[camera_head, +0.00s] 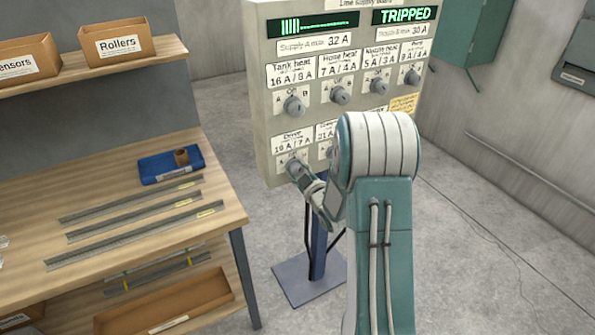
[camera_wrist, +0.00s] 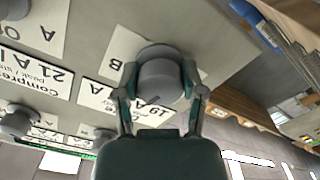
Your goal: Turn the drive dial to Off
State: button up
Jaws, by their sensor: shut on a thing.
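The drive dial (camera_head: 293,166) is a grey round knob at the lower left of the supply panel (camera_head: 264,105), under the label Drive 19 A / 7 A. In the wrist view the same drive dial (camera_wrist: 160,76) sits between my gripper's two fingers, seen upside down. My gripper (camera_head: 303,172) is shut on it, with a finger on each side. A letter B shows beside the dial in the wrist view; most of its other marks are hidden by the gripper, so its setting cannot be read.
Several other dials, such as the tank heat dial (camera_head: 294,106), stick out close above and to the right. The panel's right display (camera_head: 405,14) reads TRIPPED. A wooden workbench (camera_head: 215,180) with a blue tray (camera_head: 160,177) stands at the left. Open floor lies at the right.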

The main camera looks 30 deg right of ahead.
jog(key=shift+n, duration=0.9)
jog(key=shift+a, duration=0.1)
jog(key=o, duration=1.2)
jog(key=shift+w, duration=0.1)
jog(key=shift+c, duration=0.2)
jog(key=s, duration=1.2)
jog(key=shift+d, duration=0.2)
